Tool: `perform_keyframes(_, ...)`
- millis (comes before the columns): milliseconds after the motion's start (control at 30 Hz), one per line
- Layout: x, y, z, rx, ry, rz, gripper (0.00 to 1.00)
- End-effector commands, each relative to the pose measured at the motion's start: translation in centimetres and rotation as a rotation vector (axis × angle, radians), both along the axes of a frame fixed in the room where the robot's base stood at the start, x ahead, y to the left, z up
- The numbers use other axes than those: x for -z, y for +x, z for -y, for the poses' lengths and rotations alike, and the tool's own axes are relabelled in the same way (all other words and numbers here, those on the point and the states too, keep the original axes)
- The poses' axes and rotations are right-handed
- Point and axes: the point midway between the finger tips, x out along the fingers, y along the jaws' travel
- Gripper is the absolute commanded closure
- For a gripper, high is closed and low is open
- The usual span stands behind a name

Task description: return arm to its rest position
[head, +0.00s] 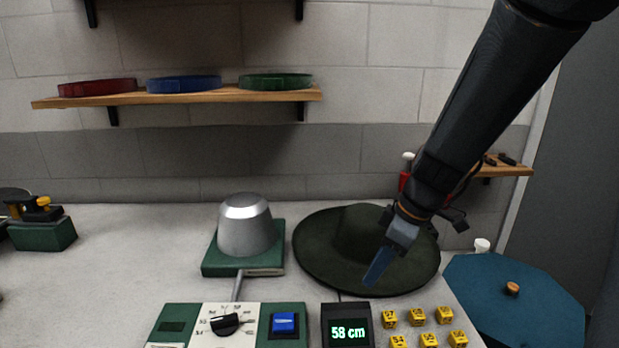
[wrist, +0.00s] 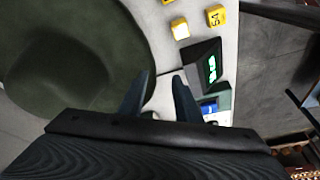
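My gripper (head: 378,268) hangs from the arm at upper right, its fingers pointing down and left over the dark green hat. In the wrist view my gripper (wrist: 160,90) has its two fingers apart with nothing between them. The wide-brimmed hat (head: 325,245) lies on the table, brim down, partly hidden behind the gripper. It also fills the left of the wrist view (wrist: 60,65). I cannot tell how high the fingers are above the brim.
A metal hat block (head: 246,228) stands on a green base left of the hat. A control panel with a dial (head: 225,324), a display (head: 348,332) and several yellow blocks (head: 416,314) lie in front. A blue octagonal top (head: 520,305) is at right. A shelf (head: 180,97) holds coloured bands.

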Motion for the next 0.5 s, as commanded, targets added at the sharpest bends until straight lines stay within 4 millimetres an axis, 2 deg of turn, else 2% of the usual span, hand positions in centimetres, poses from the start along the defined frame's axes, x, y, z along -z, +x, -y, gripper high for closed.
perform_keyframes(200,0.8,-2.9,1.2,0.317,-0.080,-0.077,0.70)
perform_keyframes(500,1.3,-5.5,2.6,0.740,-0.126,-0.092,0.70)
